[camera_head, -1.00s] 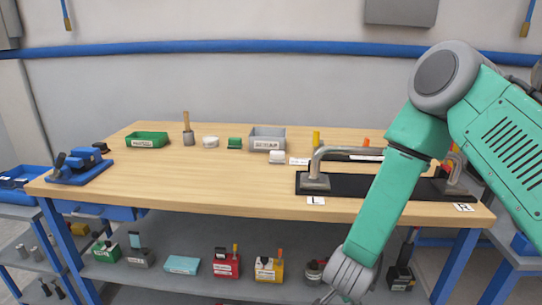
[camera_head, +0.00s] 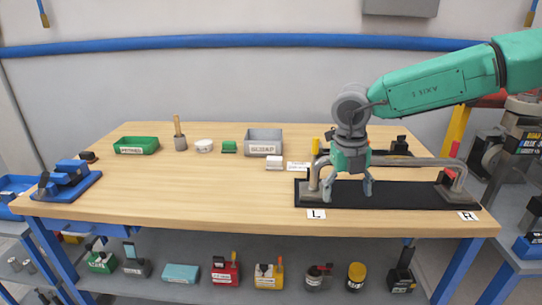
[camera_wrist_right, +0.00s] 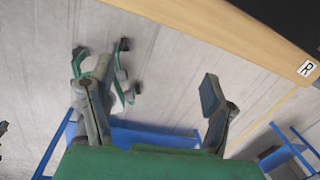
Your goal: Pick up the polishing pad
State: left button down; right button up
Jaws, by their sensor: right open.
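A round white pad-like piece (camera_head: 205,146) lies on the bench top left of centre, between a wooden-handled tool and a small green block (camera_head: 229,147). I cannot tell for sure that it is the polishing pad. My right gripper (camera_head: 347,190) points down with its fingers apart and empty, in front of the grey bar near the L label. It is well to the right of the white piece. The right wrist view shows its open fingers (camera_wrist_right: 155,105) with floor between them. My left gripper is not in view.
A grey bent bar (camera_head: 405,162) stands on a black mat (camera_head: 420,195). A grey bin (camera_head: 265,136), a green tray (camera_head: 137,146) and a white block (camera_head: 274,162) sit farther left. A blue fixture (camera_head: 70,177) stands at the left end. The front-centre bench is clear.

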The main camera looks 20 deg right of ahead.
aim_at(273, 163)
jog(key=i, duration=1.2)
